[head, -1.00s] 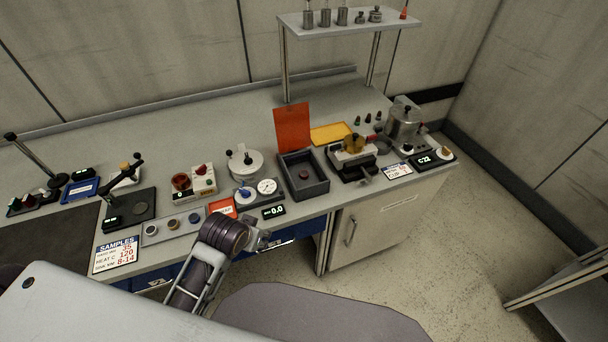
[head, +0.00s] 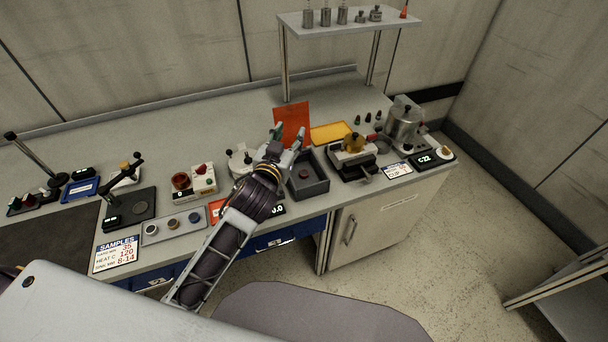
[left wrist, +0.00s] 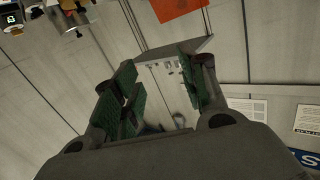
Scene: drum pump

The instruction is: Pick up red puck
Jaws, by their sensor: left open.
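The red puck (head: 304,174) lies inside the open dark grey box (head: 320,188) near the front edge of the bench. My left gripper (head: 287,134) is open and empty, raised over the bench at the box's left side, with its fingertips pointing away toward the orange-red panel (head: 293,123). In the left wrist view the green-padded fingers (left wrist: 160,88) stand apart with nothing between them. The puck does not show in that view. My right gripper is not in view.
A white-lidded pot (head: 240,160) stands left of the box, partly behind my arm. A yellow tray (head: 331,133) lies behind the box. A dark fixture with a brass-coloured top (head: 353,144) stands to its right. A raised shelf (head: 345,22) holds metal parts.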

